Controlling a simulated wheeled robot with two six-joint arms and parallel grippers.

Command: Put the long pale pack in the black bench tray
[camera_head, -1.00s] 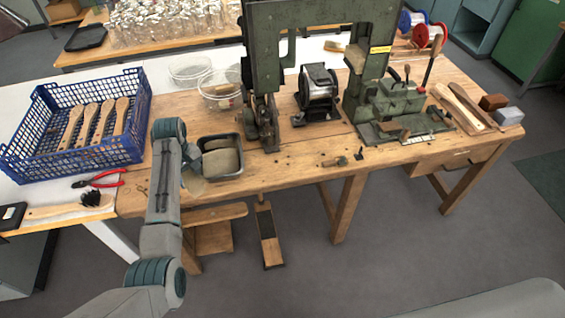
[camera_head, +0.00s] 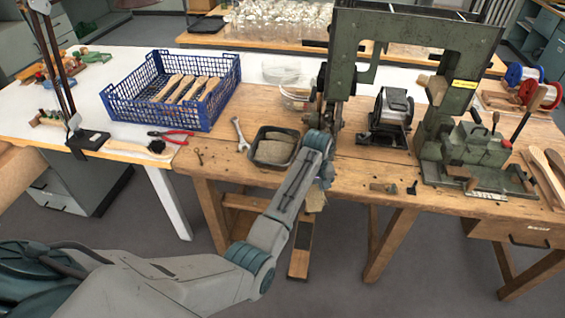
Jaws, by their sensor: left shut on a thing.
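The black bench tray (camera_head: 256,158) sits on the wooden bench near its front edge, with pale tan packs (camera_head: 272,153) lying in it. My left arm reaches up from the lower left, and its wrist is just right of the tray, close to its right side. My left gripper (camera_head: 319,186) is mostly hidden behind my wrist. A pale piece (camera_head: 315,200), apparently the long pale pack, shows below the wrist at the bench's front edge, and the gripper is shut on it. Most of its length is hidden. My right gripper is out of view.
A blue crate (camera_head: 205,112) with wooden brush handles stands left of the tray. A tall green machine (camera_head: 345,72) stands behind my wrist. Clear bowls (camera_head: 296,98) sit behind the tray.

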